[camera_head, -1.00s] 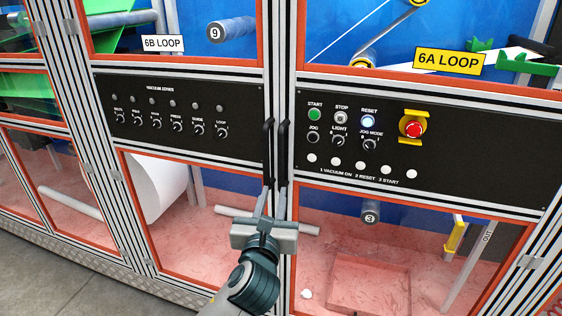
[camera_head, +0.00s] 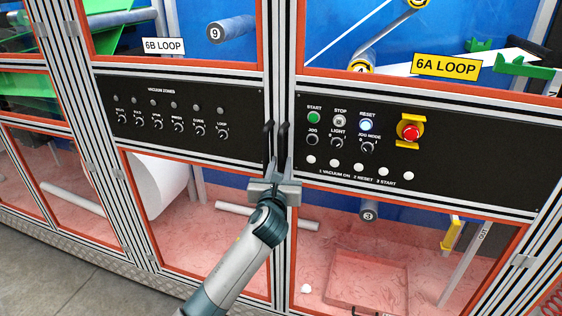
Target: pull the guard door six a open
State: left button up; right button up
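The guard door six a (camera_head: 420,92) is the right-hand door with the yellow "6A LOOP" label (camera_head: 445,66). It stands shut, flush with its frame. Its dark upright handle (camera_head: 284,142) is at its left edge, close beside the handle of the 6B door (camera_head: 267,142). My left gripper (camera_head: 276,178) is at the lower ends of these two handles. Its fingers are mostly hidden by the gripper body and overlap the handles, so I cannot tell whether they are closed on one. My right gripper is not in view.
The 6A door has a black control panel with a red emergency stop button (camera_head: 410,132) and a lit reset button (camera_head: 366,124). The 6B door at left has a black panel (camera_head: 185,110) with several knobs. Grey floor (camera_head: 60,276) shows at lower left.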

pick_arm(q)
jog(key=shift+w, duration=0.5)
jog(key=shift+c, duration=0.6)
grip_shut()
jog(key=shift+s+f, duration=0.1)
